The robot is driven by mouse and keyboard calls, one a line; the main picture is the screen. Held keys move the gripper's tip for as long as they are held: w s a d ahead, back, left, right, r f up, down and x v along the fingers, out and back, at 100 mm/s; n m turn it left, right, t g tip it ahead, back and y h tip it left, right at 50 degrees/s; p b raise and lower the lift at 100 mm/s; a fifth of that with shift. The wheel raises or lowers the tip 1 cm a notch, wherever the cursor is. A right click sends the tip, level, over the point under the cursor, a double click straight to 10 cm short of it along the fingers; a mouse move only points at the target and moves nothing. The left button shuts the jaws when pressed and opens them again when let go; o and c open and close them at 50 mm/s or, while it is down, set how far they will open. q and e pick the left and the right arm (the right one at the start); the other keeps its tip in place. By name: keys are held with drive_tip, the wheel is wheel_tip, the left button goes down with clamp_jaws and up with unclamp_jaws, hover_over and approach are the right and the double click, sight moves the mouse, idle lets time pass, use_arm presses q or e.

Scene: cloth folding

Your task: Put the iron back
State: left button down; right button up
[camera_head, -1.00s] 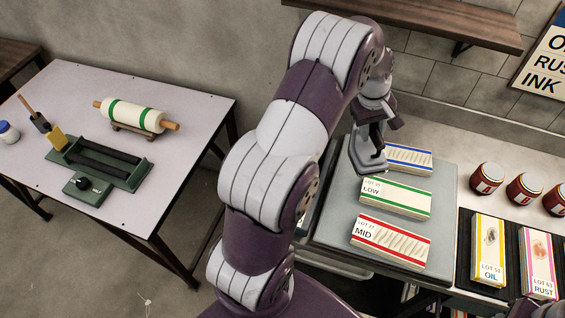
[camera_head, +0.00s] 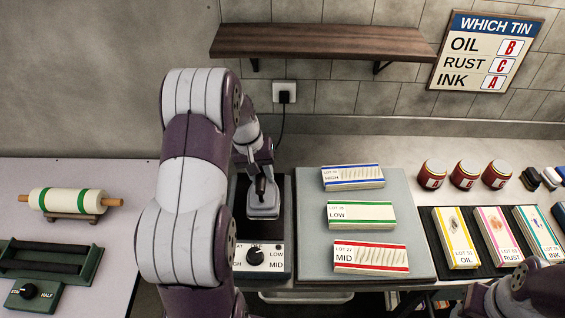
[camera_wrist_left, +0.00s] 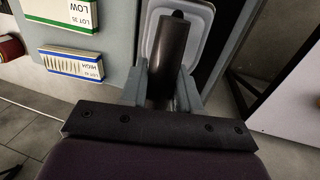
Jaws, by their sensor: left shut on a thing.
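My left gripper (camera_head: 260,180) is shut on the handle from above. In the left wrist view the dark handle (camera_wrist_left: 171,55) sits between the two grey fingers (camera_wrist_left: 163,95), with the pale iron body (camera_wrist_left: 203,22) beyond. The iron is over the black stand (camera_head: 282,222) left of the grey mat; I cannot tell if it touches the stand. The stand's front has a dial panel (camera_head: 256,257). My left arm hides part of the stand's left side. My right gripper is not visible.
The grey mat (camera_head: 318,262) holds HIGH (camera_head: 353,177), LOW (camera_head: 362,215) and MID (camera_head: 371,257) packets. Red tins (camera_head: 465,175) and OIL, RUST and INK packets are further right. A cord runs to a wall socket (camera_head: 285,92) behind the stand, below a wooden shelf (camera_head: 320,42).

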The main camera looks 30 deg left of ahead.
use_arm(q)
drive_tip(key=shift+s+a+f, duration=0.25)
drive_tip(key=shift+a+f, duration=0.2)
drive_tip(key=shift+a, duration=0.25)
drive_tip(key=shift+f+p, duration=0.35)
drive_tip(key=shift+f, duration=0.05)
wheel_tip(320, 180, down, 4)
drive_tip(key=shift+a+r+p, duration=0.1)
drive_tip(key=shift+r+p, duration=0.15)
drive_tip(key=shift+p, duration=0.2)
drive_tip(key=c, duration=0.8)
unclamp_jaws()
drive_tip(key=shift+s, duration=0.15)
